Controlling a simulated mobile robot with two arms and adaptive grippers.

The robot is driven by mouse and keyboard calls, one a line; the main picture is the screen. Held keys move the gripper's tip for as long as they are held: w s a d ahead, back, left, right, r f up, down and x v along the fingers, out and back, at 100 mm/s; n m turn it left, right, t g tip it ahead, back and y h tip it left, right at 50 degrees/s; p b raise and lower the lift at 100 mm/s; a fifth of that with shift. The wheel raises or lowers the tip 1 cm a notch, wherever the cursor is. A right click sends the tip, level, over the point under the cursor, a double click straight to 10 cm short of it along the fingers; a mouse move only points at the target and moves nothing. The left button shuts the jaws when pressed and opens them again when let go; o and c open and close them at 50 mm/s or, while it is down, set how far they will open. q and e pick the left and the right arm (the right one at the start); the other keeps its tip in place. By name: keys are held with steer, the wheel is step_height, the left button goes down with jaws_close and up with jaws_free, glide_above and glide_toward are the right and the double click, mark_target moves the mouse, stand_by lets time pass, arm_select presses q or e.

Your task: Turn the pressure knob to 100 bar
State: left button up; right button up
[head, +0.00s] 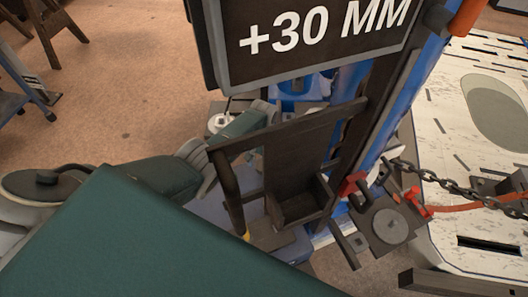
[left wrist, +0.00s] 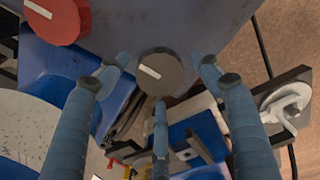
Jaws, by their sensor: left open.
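In the left wrist view a dark grey round knob (left wrist: 168,82) with a white pointer line sits on a grey-blue panel (left wrist: 205,22). A larger red knob (left wrist: 62,22), also with a white line, is at the upper left. My left gripper (left wrist: 162,68) is open, with two fingers on either side of the grey knob and a third below it. I cannot tell whether any finger touches the knob. No scale or bar figures are readable. In the head view my left arm reaches in from the left behind a dark frame; its fingers and the knobs are not clearly visible there.
A "+30 MM" sign (head: 322,28) and a dark frame (head: 290,132) stand close in front of the work area. A chain (head: 462,182), red clamps (head: 416,201) and a slotted white board (head: 455,120) are on the right. Brown floor (head: 120,75) is open at the left.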

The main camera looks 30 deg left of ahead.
arm_select(q)
step_height(320, 180, up, 11)
steer(key=shift+r, duration=0.15)
stand_by(0.7)
